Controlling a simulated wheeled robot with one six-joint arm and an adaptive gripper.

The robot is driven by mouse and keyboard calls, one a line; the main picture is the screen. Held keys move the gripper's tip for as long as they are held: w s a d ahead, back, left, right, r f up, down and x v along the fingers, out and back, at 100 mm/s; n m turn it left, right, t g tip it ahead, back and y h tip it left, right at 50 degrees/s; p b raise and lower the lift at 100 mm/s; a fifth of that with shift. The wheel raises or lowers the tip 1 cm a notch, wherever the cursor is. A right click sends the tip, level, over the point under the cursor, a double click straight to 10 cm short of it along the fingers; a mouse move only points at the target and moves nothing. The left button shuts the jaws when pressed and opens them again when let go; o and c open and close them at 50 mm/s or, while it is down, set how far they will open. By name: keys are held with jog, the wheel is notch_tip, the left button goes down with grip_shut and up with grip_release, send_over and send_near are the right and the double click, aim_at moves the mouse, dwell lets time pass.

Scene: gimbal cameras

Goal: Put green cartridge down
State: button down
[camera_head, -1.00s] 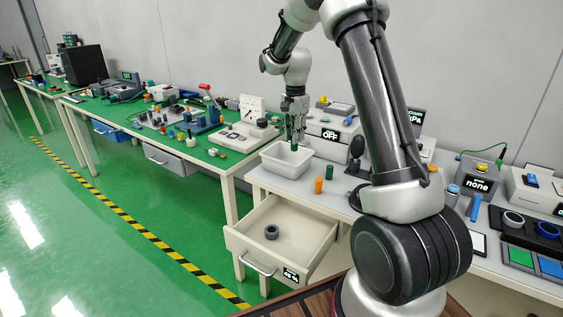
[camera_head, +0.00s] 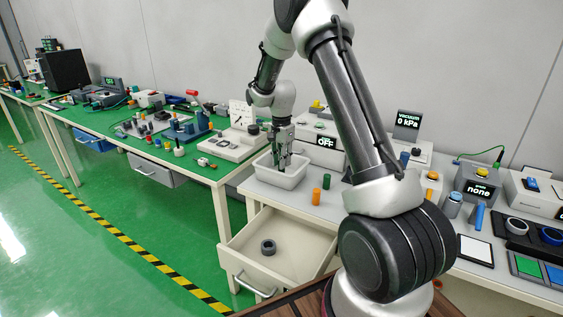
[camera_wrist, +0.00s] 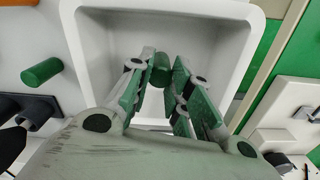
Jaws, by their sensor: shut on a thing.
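My gripper (camera_head: 280,165) reaches down into a white tray (camera_head: 295,180) on the workbench. In the wrist view my gripper (camera_wrist: 159,80) is shut on a green cartridge (camera_wrist: 160,68), which sits between the fingertips inside the walls of the white tray (camera_wrist: 245,55). Whether the cartridge touches the tray floor I cannot tell. In the head view the held cartridge is hidden by the fingers and tray. A second green cartridge (camera_head: 326,182) stands on the bench right of the tray, and also shows in the wrist view (camera_wrist: 42,73).
An orange cartridge (camera_head: 316,196) stands near the second green one. An open drawer (camera_head: 285,240) below holds a dark ring (camera_head: 268,246). A box reading OFF (camera_head: 326,142) stands behind the tray. A green-topped bench (camera_head: 190,150) is to the left.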

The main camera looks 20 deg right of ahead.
jog(key=shift+f, duration=0.35)
jog(key=c, duration=1.3)
grip_release()
jog(key=shift+f, duration=0.1)
